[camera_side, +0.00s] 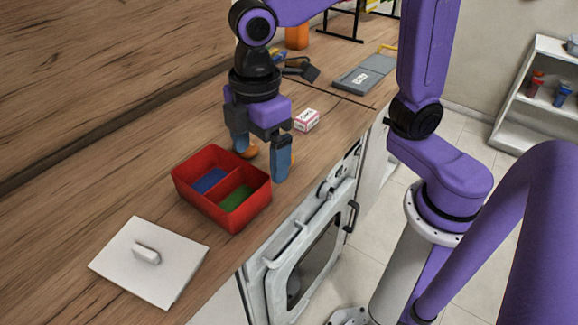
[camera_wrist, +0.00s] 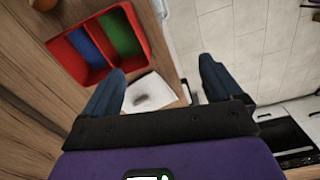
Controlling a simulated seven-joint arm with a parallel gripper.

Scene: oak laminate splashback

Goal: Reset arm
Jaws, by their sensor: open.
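My gripper (camera_side: 260,158) is open, its two blue fingers pointing down over the counter, just behind the red box in the side view. Nothing shows between the fingers. In the wrist view my gripper (camera_wrist: 160,88) has its fingers wide apart, with the counter edge and floor beyond them. The red two-compartment box (camera_side: 222,215) stands on the counter, with blue in one compartment and green in the other; it also shows at the top left of the wrist view (camera_wrist: 143,54). My purple arm reaches in from the right.
A white lid with a knob (camera_side: 155,281) lies flat on the counter, near the red box. A small pink-and-white box (camera_side: 306,120), a grey case (camera_side: 364,75) and an orange cup (camera_side: 296,37) stand farther back. An orange round thing (camera_side: 250,149) is partly hidden by my gripper.

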